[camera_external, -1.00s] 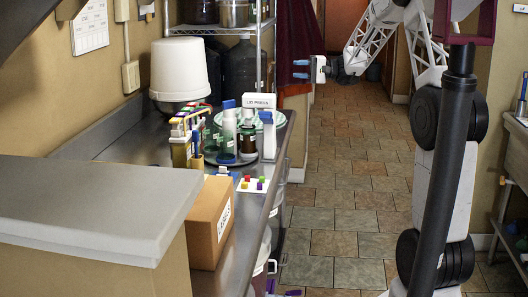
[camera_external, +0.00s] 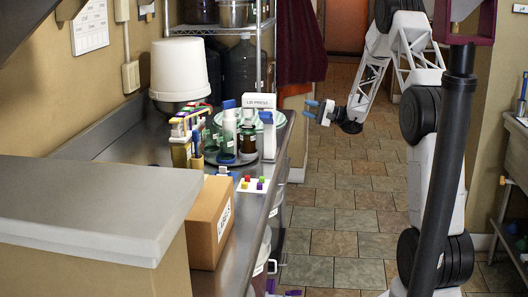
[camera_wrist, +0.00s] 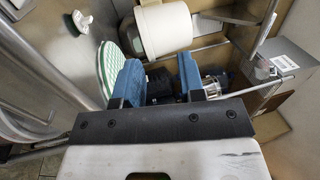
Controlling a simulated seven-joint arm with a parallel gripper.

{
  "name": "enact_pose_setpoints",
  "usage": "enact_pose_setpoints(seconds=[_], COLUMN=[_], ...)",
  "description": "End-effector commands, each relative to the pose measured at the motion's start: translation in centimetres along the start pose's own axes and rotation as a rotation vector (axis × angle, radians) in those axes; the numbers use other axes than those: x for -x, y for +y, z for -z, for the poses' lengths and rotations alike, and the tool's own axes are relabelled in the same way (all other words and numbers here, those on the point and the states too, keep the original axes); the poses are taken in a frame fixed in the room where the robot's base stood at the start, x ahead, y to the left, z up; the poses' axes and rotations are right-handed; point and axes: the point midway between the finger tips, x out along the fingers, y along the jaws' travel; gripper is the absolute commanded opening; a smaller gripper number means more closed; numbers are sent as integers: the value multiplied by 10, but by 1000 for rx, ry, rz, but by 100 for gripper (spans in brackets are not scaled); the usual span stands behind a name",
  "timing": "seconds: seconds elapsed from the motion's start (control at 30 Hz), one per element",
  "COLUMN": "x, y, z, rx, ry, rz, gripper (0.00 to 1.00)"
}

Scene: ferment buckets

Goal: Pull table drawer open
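The metal table (camera_external: 120,151) runs along the left side of the external view. Its front faces right and is seen at a steep angle, so I cannot make out a drawer there. My gripper (camera_external: 307,109) is in the air to the right of the table's far end, with its blue fingers pointing left toward it. In the wrist view my gripper's two blue fingers (camera_wrist: 160,80) are apart, with nothing held between them. A grey box-like part (camera_wrist: 285,68) with a white label and a thin bar shows at right there. I cannot tell whether it is the drawer.
On the table stand a white bucket (camera_external: 180,70), bottles, a plate and a cardboard box (camera_external: 210,222). A wire shelf (camera_external: 215,29) stands behind. A dark pole (camera_external: 447,170) crosses the view in front of my arm.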

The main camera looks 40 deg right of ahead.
Motion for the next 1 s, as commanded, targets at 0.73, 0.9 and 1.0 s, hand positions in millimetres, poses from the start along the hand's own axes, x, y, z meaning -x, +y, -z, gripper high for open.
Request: enact_pose_setpoints(seconds=[0.73,0.9,1.0], x=[45,52,54], y=[226,260,273], z=[0,0,0], rx=[-2,-1,-2], ry=[0,0,0], rz=[-1,-1,-1], gripper=[36,36,36])
